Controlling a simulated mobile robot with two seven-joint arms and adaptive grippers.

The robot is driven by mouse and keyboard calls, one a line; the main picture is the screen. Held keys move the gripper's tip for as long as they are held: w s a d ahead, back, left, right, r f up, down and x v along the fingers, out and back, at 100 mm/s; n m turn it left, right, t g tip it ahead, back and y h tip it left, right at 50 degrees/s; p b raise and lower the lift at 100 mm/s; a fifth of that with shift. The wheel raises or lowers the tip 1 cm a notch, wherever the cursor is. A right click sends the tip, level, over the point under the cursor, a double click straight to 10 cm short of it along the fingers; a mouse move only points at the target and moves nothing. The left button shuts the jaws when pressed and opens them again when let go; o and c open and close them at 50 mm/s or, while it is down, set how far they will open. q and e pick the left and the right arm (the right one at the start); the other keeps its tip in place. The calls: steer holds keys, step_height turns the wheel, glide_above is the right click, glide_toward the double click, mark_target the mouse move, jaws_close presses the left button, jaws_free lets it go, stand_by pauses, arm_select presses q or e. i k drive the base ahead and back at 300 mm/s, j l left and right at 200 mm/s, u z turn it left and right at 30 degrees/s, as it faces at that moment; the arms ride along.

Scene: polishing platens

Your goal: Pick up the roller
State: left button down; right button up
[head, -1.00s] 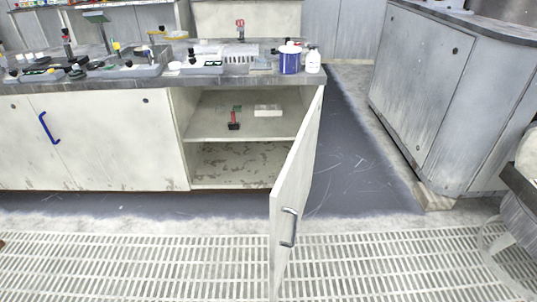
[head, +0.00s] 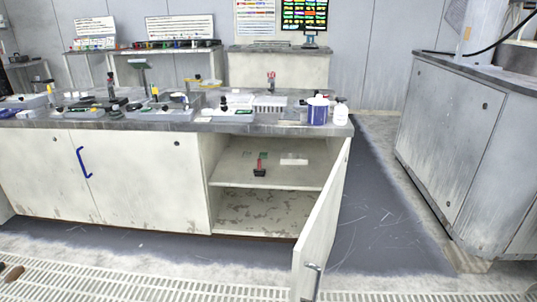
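A small tool with a red handle and a black end (head: 260,168), which looks like the roller, lies on the upper shelf (head: 240,175) inside the open cabinet under the bench. It is too small to make out fully. A pale flat block (head: 294,159) and a small green item lie on the same shelf, close behind it. Neither of my grippers shows in the head view.
The cabinet door (head: 322,222) stands open toward me, right of the opening. The benchtop (head: 230,127) is crowded with trays, bottles and a blue-and-white tub (head: 317,111). A grey cabinet (head: 460,150) stands at the right. Dark floor lies between them.

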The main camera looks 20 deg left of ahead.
mark_target(257, 173)
steer(key=i+j, duration=0.1)
steer(key=j, duration=0.45)
steer(key=i+j, duration=0.1)
steer(key=j, duration=0.5)
steer(key=i+j, duration=0.1)
steer(key=j, duration=0.45)
